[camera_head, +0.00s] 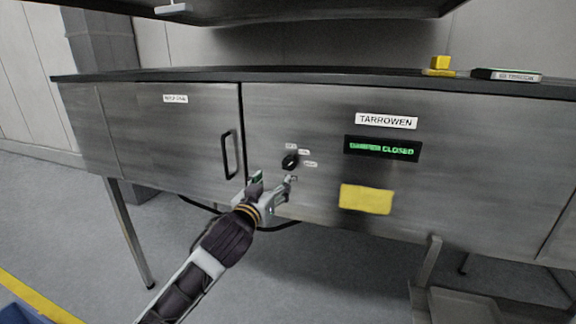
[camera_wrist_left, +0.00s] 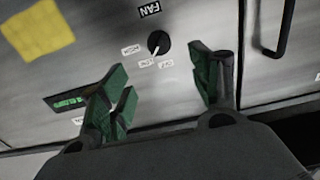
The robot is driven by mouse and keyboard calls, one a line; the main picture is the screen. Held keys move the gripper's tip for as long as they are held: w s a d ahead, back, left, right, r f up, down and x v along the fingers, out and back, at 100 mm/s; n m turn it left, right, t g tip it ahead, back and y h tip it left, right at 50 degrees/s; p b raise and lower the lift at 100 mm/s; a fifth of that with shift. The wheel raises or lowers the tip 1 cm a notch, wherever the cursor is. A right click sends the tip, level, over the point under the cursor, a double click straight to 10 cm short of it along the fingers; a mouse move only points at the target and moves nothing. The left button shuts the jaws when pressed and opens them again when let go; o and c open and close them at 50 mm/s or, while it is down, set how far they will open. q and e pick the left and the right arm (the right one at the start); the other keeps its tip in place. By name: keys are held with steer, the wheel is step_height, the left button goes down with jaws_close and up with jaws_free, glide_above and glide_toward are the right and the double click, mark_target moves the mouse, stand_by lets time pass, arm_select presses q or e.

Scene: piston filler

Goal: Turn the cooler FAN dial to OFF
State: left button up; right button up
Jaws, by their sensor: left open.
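The black round FAN dial (camera_head: 290,161) is on the steel front panel, right of the door handle. In the left wrist view the dial (camera_wrist_left: 159,43) shows a white pointer mark toward the LOW label (camera_wrist_left: 147,63), though the small picture leaves its exact angle unsure. The OFF label (camera_wrist_left: 166,62) is beside LOW, and the HIGH label (camera_wrist_left: 131,50) is on LOW's other side. My left gripper (camera_head: 274,181) is open and empty, just below and left of the dial in the head view, apart from it. Its green-padded fingers (camera_wrist_left: 158,76) also show in the wrist view.
A door with a black handle (camera_head: 229,155) is left of the dial. A display reading CLOSED (camera_head: 383,148) and a yellow note (camera_head: 366,199) are to the right. A yellow block (camera_head: 439,66) stands on the countertop. Floor below the cabinet is mostly open.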

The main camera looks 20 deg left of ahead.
arm_select(q)
steer(key=shift+w, duration=0.1)
steer(key=p, duration=0.1)
glide_toward(288, 164)
steer(key=shift+w, duration=1.8)
steer(key=shift+w+d+r+p, duration=0.1)
steer(key=shift+w+p, duration=0.2)
steer(key=shift+w, duration=0.6)
steer(key=shift+w+d+r+p, duration=0.1)
steer(key=shift+w+p, duration=0.15)
steer(key=shift+w, duration=0.7)
steer(key=shift+w+f, duration=0.1)
steer(key=shift+w, duration=1.05)
arm_select(e)
steer(key=shift+s+a+r, duration=0.15)
steer(key=shift+a+r, duration=0.1)
steer(key=shift+r, duration=0.35)
steer(key=shift+s+a+r, duration=0.1)
steer(key=shift+a+r, duration=0.15)
steer(key=shift+r, duration=0.35)
arm_select(q)
steer(key=shift+c, duration=0.2)
arm_select(e)
steer(key=shift+a, duration=0.25)
arm_select(q)
steer(key=shift+c, duration=1.2)
steer(key=c, duration=0.8)
